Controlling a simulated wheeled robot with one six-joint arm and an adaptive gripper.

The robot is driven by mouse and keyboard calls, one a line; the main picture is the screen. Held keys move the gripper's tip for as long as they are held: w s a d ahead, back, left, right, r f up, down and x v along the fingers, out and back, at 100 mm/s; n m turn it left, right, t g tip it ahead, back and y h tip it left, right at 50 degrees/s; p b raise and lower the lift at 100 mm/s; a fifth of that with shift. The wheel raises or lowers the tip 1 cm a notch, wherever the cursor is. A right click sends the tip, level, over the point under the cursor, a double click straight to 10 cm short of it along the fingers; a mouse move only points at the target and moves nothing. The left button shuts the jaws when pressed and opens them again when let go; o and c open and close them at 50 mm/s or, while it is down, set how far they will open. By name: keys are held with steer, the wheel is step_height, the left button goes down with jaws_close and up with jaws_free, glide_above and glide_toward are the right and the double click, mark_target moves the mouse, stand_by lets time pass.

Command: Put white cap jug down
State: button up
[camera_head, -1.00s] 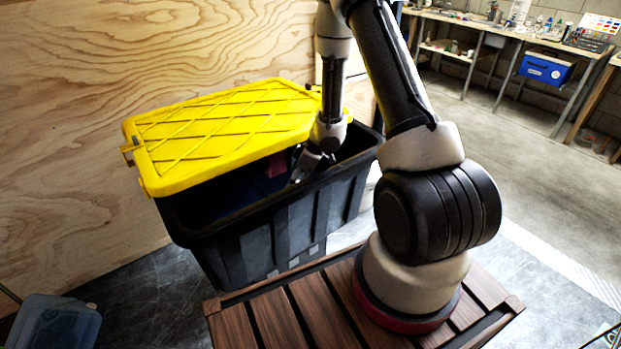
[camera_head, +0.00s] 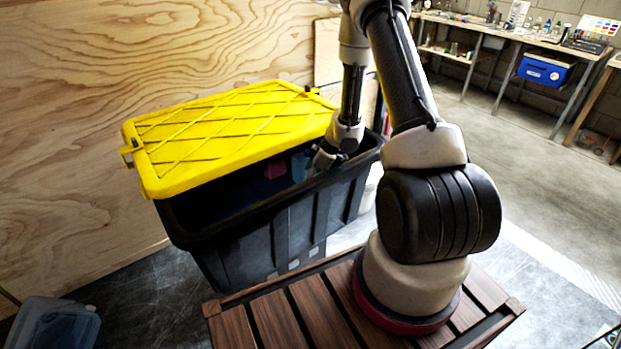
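My gripper (camera_head: 322,160) points down into the open front strip of a black tote (camera_head: 285,225), close to its right end. The fingers are small, dark and partly hidden by the tote's front rim, so I cannot tell whether they are open or shut. No jug with a white cap can be made out; the tote's inside is mostly dark and hidden. A small reddish-pink thing (camera_head: 275,170) and something blue show in the tote, left of my gripper.
A yellow lid (camera_head: 225,135) lies shifted back on the tote, covering much of its top. A plywood wall (camera_head: 70,130) stands behind. A clear bluish bin (camera_head: 55,322) is on the floor at lower left. A workbench (camera_head: 470,25) with a blue box (camera_head: 545,68) stands far right.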

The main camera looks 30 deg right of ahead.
steer(key=shift+o, duration=0.3)
steer(key=shift+r, duration=0.1)
steer(key=shift+d+r, duration=0.15)
steer(key=shift+r, duration=0.15)
steer(key=w+d+r+m+t+h, duration=0.15)
steer(key=d+r, duration=0.25)
steer(key=r, duration=0.6)
steer(key=d+r+m+t+h, duration=0.1)
steer(key=d+r+h, duration=0.15)
steer(key=r, duration=0.65)
steer(key=d+r+m+t+h, duration=0.1)
steer(key=d+r, duration=0.3)
steer(key=r, duration=0.6)
steer(key=s+d+r+m+h, duration=0.25)
steer(key=s+r, duration=0.35)
steer(key=r, duration=0.4)
steer(key=s+a+r+m+h, duration=0.15)
steer(key=s+r+m, duration=0.25)
steer(key=s, duration=0.7)
steer(key=s+a+f+g+y, duration=0.1)
steer(key=s+a+y, duration=0.1)
steer(key=s+a, duration=0.3)
steer(key=s+a+f+m+g+y, duration=0.1)
steer(key=s+a+y, duration=0.1)
steer(key=s+a, duration=0.4)
steer(key=s, duration=0.5)
steer(key=shift+a+y, duration=0.2)
steer(key=shift+y, duration=0.2)
